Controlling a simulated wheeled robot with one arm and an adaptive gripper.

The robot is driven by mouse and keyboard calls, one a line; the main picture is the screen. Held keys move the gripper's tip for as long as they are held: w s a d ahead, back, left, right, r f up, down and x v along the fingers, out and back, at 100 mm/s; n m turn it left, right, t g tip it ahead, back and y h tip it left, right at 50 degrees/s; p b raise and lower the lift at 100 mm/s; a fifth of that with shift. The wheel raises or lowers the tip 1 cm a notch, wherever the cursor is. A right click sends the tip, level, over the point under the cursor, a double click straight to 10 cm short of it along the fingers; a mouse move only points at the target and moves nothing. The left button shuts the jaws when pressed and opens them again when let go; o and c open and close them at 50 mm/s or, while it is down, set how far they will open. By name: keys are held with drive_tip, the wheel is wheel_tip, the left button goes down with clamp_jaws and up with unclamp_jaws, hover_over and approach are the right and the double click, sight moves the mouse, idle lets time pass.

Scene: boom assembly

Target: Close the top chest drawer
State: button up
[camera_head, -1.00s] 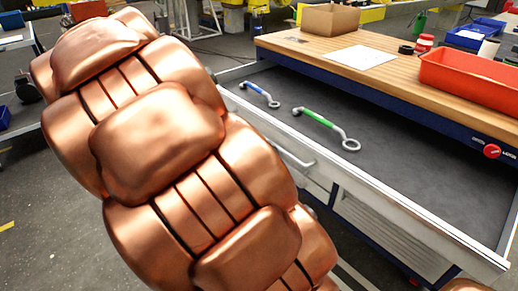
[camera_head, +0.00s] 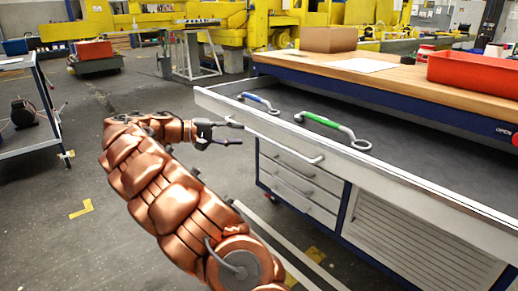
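The top chest drawer (camera_head: 412,190) stands pulled out from under the wooden workbench top, with its pale front facing me and its dark inside showing. A bar handle (camera_head: 290,146) runs along its front. A blue-handled wrench (camera_head: 259,101) and a green-handled wrench (camera_head: 331,127) lie in the drawer. My gripper (camera_head: 242,134) is open and empty, with two dark fingers apart and pointing right. It is by the left part of the drawer front, left of the handle. I cannot tell whether a finger touches the front.
Shut lower drawers (camera_head: 300,182) and a slatted panel (camera_head: 415,235) are below. The workbench top (camera_head: 400,78) bears a cardboard box (camera_head: 328,39), paper and a red bin (camera_head: 475,80). A cart (camera_head: 38,105) stands at the left. The floor (camera_head: 60,235) between is clear.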

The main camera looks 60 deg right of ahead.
sight(257, 136)
drive_tip(key=shift+w+f+b+x, duration=0.15)
drive_tip(key=shift+b+x, duration=0.3)
drive_tip(key=shift+x, duration=1.6)
drive_tip(key=shift+w+f+b+x, duration=0.15)
drive_tip(key=shift+b+x, duration=0.25)
drive_tip(key=shift+x, duration=1.65)
drive_tip(key=shift+d, duration=0.1)
drive_tip(key=shift+c, duration=0.3)
clamp_jaws()
